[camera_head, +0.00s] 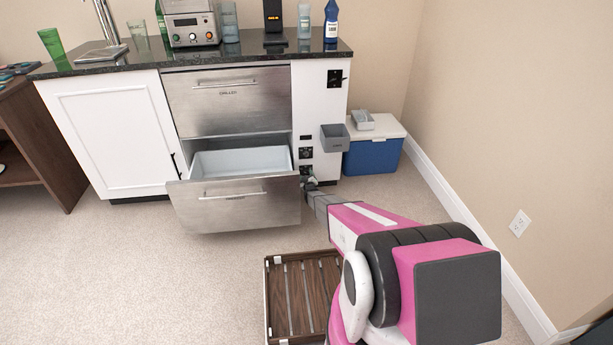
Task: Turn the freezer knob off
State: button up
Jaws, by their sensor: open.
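A white control panel (325,105) stands right of two steel drawers. Small dark controls sit in a column near its left edge, a middle one (305,153) and a lower one (305,170). Their labels and knob positions are too small to read, so I cannot tell which is the freezer knob. The lower steel drawer (235,205) is pulled out, showing a white bin; the upper drawer (228,103) is shut. My gripper (310,181) is open at the lower control, just right of the open drawer's front. I cannot tell whether it touches the control.
A grey bin (335,138) is mounted on the panel above and right of my gripper. A blue and white cooler (373,151) stands at the right. A slatted wooden crate (290,290) lies on the floor below my arm. Bottles and an appliance (192,30) stand on the counter.

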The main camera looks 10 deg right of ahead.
jog(key=s, duration=0.8)
jog(key=shift+s, duration=0.35)
jog(key=s+r+m+g, duration=0.3)
jog(key=s+r+g, duration=0.5)
jog(key=s+r, duration=0.8)
jog(key=s+r+m+g, duration=0.1)
jog(key=s+r+g, duration=0.2)
jog(key=s+r, duration=0.4)
jog(key=s+r+m+g, duration=0.1)
jog(key=s+r+g, duration=0.2)
jog(key=s+r, duration=0.4)
jog(key=s+r+m+g, duration=0.2)
jog(key=s+r+g, duration=0.2)
jog(key=s, duration=1.2)
notch_tip(320, 180, up, 3)
jog(key=shift+s+r, duration=0.2)
jog(key=shift+s, duration=0.15)
